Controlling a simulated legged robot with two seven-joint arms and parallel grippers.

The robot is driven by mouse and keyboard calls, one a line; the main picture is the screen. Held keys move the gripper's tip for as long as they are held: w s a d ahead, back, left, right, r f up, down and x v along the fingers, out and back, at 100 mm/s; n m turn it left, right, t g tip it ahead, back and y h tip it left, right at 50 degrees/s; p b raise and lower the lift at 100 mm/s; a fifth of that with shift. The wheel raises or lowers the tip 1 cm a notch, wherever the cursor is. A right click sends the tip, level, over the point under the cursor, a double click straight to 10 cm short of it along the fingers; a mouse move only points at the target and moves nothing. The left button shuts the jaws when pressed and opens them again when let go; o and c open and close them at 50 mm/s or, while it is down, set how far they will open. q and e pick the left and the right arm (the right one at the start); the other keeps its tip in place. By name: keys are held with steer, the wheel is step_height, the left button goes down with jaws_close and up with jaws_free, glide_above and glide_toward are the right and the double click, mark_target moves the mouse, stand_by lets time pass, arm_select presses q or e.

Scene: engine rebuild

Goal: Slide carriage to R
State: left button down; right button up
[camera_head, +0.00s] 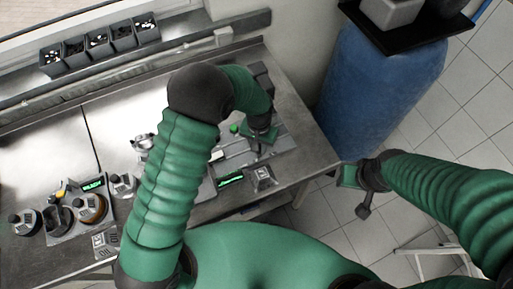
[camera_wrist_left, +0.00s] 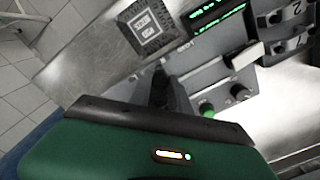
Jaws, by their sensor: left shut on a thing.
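My left gripper (camera_head: 262,126) reaches down over the right part of a grey bench device (camera_head: 285,140). It is shut on a part of this device, which I take to be the carriage; the green wrist and dark fingers mostly hide it. In the left wrist view the dark fingers (camera_wrist_left: 163,90) stand at the device's edge, left of a green knob (camera_wrist_left: 206,110) and a black knob (camera_wrist_left: 239,92). I cannot make out an R mark. My right gripper (camera_head: 362,192) hangs over the floor, right of the bench, away from the device; its jaw opening is unclear.
A green-lit display (camera_head: 231,180) and a grey patterned block (camera_head: 263,177) sit at the bench's front edge. Several gauges and dials (camera_head: 60,212) stand at the left. A row of small bins (camera_head: 97,42) is at the back. A blue barrel (camera_head: 375,90) stands right of the bench.

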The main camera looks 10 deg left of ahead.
arm_select(q)
steer(key=shift+a+r, duration=0.1)
steer(key=shift+a, duration=0.35)
steer(key=c, duration=1.5)
jaws_free()
steer(key=shift+s+a, duration=0.2)
steer(key=o, duration=0.3)
steer(key=shift+a, duration=0.3)
steer(key=shift+d, duration=0.45)
steer(key=r, duration=0.1)
steer(key=r+b, duration=0.1)
steer(key=r, duration=0.2)
steer(key=shift+w+d+r, duration=0.15)
steer(key=shift+d, duration=0.1)
step_height(320, 180, up, 12)
steer(key=b, duration=0.2)
steer(key=shift+a+r, duration=0.15)
steer(key=shift+a, duration=0.2)
arm_select(e)
steer(key=f, duration=0.1)
steer(key=a+f, duration=0.1)
steer(key=shift+s+f, duration=0.15)
steer(key=shift+f, duration=0.25)
arm_select(q)
steer(key=shift+a, duration=0.1)
